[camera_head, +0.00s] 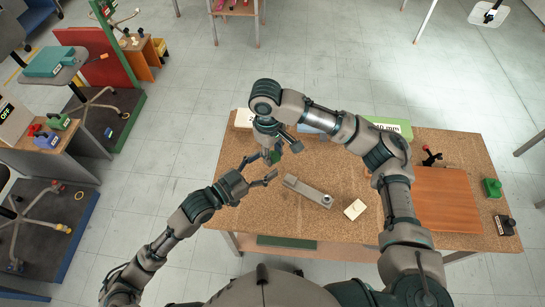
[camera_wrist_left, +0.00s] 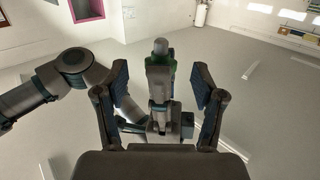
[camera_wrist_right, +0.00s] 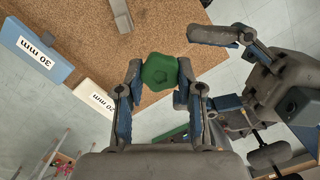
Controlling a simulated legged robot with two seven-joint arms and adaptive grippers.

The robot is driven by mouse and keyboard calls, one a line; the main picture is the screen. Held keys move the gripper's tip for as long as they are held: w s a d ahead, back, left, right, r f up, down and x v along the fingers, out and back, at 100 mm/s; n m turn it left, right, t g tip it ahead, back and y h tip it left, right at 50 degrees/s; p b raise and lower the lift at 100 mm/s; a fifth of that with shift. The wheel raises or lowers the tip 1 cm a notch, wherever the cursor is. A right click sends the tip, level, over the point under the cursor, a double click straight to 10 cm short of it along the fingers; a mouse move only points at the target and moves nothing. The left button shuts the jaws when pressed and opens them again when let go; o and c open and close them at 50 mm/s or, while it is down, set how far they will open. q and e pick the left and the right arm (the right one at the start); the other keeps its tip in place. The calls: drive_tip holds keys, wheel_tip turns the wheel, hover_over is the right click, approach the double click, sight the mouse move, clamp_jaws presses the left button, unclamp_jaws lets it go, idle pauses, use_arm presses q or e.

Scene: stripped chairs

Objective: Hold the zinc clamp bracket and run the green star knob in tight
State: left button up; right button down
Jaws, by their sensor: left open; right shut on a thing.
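The green star knob (camera_wrist_right: 160,72) is between the fingers of my right gripper (camera_wrist_right: 160,78), which is shut on it; in the head view the knob (camera_head: 276,157) shows just below that gripper. In the left wrist view a grey round tip (camera_wrist_left: 160,46) projects from the knob's green body (camera_wrist_left: 160,64). My left gripper (camera_head: 266,167) is open and empty, close to the left of the knob. A flat grey bar with a round boss at its right end, apparently the zinc clamp bracket (camera_head: 307,190), lies on the table, touched by neither gripper. Its end (camera_wrist_right: 121,15) shows in the right wrist view.
The cork-topped table (camera_head: 300,222) also bears a white block (camera_head: 355,209), a brown mat (camera_head: 450,200), a red-handled item (camera_head: 431,157) and a green block (camera_head: 492,188). Labelled blocks, one blue (camera_wrist_right: 32,48), line the far edge. Both grippers are near the table's left edge.

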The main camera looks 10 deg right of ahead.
sight(275, 158)
use_arm(q)
drive_tip(key=x, duration=0.5)
drive_tip(key=shift+s, duration=0.1)
drive_tip(key=shift+a, duration=0.1)
drive_tip(key=c, duration=1.2)
drive_tip(key=o, duration=1.2)
